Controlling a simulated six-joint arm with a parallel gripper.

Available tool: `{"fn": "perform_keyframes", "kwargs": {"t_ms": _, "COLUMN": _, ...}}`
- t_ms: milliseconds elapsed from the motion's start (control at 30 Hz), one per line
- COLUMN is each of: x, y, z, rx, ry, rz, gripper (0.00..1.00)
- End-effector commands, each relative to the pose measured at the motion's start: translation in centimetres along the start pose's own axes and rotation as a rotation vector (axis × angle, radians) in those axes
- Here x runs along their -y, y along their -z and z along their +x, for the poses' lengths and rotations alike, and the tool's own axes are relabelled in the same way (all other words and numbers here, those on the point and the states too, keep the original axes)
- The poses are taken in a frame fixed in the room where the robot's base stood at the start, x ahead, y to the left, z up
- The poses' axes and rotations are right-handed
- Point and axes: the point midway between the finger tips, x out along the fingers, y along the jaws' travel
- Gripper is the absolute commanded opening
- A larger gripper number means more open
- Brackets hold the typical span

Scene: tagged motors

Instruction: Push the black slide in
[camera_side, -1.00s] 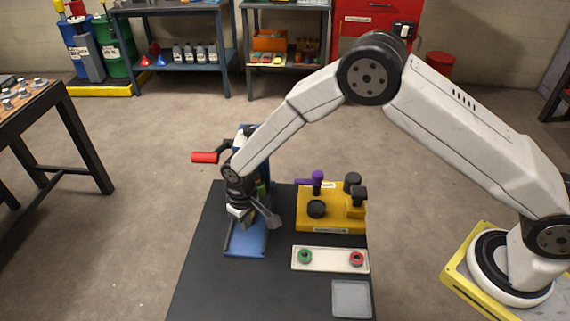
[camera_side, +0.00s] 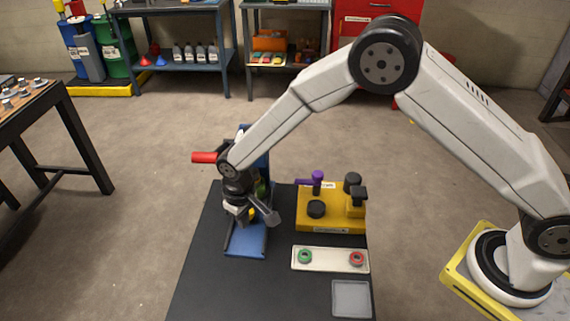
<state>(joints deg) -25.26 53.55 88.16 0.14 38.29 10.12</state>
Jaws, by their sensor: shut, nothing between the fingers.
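My gripper (camera_side: 241,214) points down over the blue press-like fixture (camera_side: 246,241) on the black table, and it is shut and empty. The fixture has a red-handled crank (camera_side: 205,157) at upper left and a grey lever end (camera_side: 270,216) just right of my gripper. My gripper and wrist hide much of the fixture's middle. I cannot clearly pick out the black slide in this view. I cannot tell whether my fingers touch any part of the fixture.
Right of the fixture stands a yellow block (camera_side: 331,217) with black knobs and a purple handle (camera_side: 317,177). In front of it lie a pale tray (camera_side: 330,260) with a green ring and a red ring, and a grey square pad (camera_side: 351,299). The table's front left (camera_side: 215,290) is clear.

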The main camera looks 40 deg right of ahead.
Motion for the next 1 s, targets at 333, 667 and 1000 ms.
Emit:
{"fn": "perform_keyframes", "kwargs": {"t_ms": 333, "x": 0.8, "y": -0.4, "z": -1.8, "rx": -0.002, "ry": 0.000, "rz": 0.000, "gripper": 0.00}}
{"fn": "perform_keyframes", "kwargs": {"t_ms": 667, "x": 1.3, "y": -0.7, "z": -3.0, "rx": 0.000, "ry": 0.000, "rz": 0.000, "gripper": 0.00}}
{"fn": "perform_keyframes", "kwargs": {"t_ms": 1000, "x": 1.2, "y": -0.8, "z": -3.0, "rx": -0.001, "ry": 0.000, "rz": 0.001, "gripper": 0.00}}
